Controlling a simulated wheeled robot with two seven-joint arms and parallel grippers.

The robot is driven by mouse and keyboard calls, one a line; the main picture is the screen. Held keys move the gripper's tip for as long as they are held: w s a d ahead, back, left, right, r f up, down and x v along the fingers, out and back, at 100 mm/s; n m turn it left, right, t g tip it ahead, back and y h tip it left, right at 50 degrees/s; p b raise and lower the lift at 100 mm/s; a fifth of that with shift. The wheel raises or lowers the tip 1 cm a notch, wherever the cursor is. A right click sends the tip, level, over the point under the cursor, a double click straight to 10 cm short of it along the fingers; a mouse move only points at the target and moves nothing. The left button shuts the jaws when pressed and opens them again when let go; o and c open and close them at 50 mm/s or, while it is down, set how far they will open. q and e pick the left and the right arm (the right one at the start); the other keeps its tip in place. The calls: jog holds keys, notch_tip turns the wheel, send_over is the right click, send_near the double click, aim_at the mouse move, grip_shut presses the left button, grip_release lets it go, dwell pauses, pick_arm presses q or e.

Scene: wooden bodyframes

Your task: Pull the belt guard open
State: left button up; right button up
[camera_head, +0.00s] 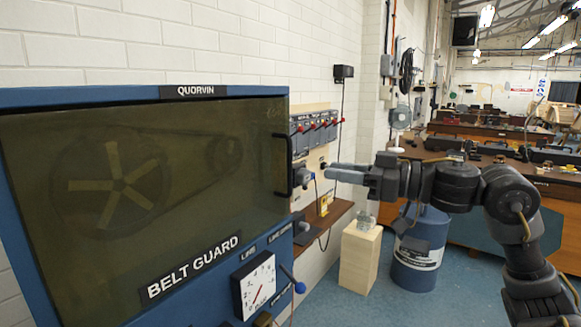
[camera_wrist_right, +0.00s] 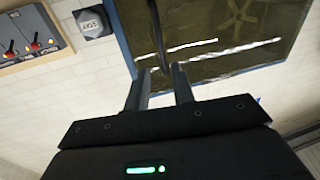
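The belt guard (camera_head: 140,200) is a large tinted panel in a blue frame at the left of the head view, and it looks shut. Its black bar handle (camera_head: 284,168) stands upright at its right edge. My right gripper (camera_head: 328,172) points left towards the handle, with a visible gap between them. In the right wrist view, the right gripper (camera_wrist_right: 158,76) has its two fingers apart with nothing between them. The handle (camera_wrist_right: 157,35) shows just beyond the fingertips, roughly in line with the gap. My left gripper is in neither view.
A gauge (camera_head: 257,285) and a blue-knobbed lever (camera_head: 298,286) sit below the guard. A switch panel (camera_head: 313,130) hangs on the wall behind. A wooden pedestal (camera_head: 360,262) and a blue drum (camera_head: 418,255) stand under my right arm.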

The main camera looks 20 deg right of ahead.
aim_at(290, 167)
jog(key=shift+f+p+x, duration=0.15)
jog(key=shift+p+x, duration=0.75)
jog(key=shift+x, duration=1.85)
jog(key=shift+f+p+x, duration=0.15)
jog(key=shift+p+x, duration=0.75)
jog(key=shift+x, duration=1.8)
jog(key=shift+c, duration=0.3)
grip_shut()
